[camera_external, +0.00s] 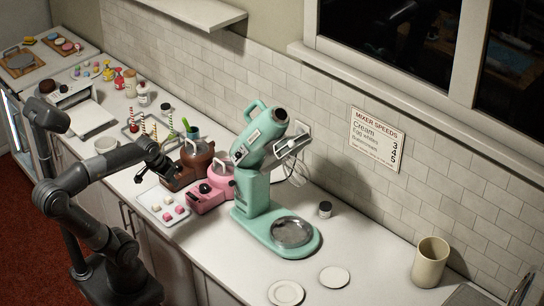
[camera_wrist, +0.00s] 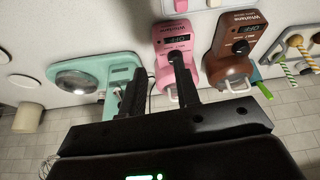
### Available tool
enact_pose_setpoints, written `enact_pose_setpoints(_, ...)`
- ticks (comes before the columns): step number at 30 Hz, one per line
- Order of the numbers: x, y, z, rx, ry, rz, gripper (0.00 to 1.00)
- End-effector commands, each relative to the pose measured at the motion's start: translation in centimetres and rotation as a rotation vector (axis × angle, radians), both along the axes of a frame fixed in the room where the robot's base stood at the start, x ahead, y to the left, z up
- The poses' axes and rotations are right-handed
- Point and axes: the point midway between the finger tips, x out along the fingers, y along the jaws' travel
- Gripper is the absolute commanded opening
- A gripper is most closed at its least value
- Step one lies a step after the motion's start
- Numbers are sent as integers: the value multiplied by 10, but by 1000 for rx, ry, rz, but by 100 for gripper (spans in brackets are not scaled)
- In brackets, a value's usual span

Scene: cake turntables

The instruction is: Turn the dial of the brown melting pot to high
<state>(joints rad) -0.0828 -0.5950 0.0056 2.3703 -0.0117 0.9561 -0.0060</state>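The brown melting pot (camera_external: 196,160) stands on the counter behind the pink melting pot (camera_external: 207,193). In the wrist view the brown pot (camera_wrist: 228,68) is right of the pink pot (camera_wrist: 164,60). Its dark dial (camera_wrist: 240,47) shows on the front panel near a small label that seems to read OFF; its exact pointer angle is too small to tell. My gripper (camera_external: 158,163) hangs near the front of the pots. In the wrist view my gripper (camera_wrist: 159,66) is open and empty, its right finger overlapping the pink pot's dial area, left of the brown dial.
A mint-green mixer (camera_external: 258,190) stands right of the pots. A white tray of pink and white cubes (camera_external: 164,207) lies in front of them. The counter's right part has plates (camera_external: 286,293) and a beige canister (camera_external: 429,262).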

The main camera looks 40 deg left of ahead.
Motion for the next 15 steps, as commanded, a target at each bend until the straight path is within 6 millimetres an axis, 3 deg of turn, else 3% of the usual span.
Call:
enact_pose_setpoints(10,83,74,11,-63,166,203,58)
enact_pose_setpoints(15,118,120,4,-100,242,299,58)
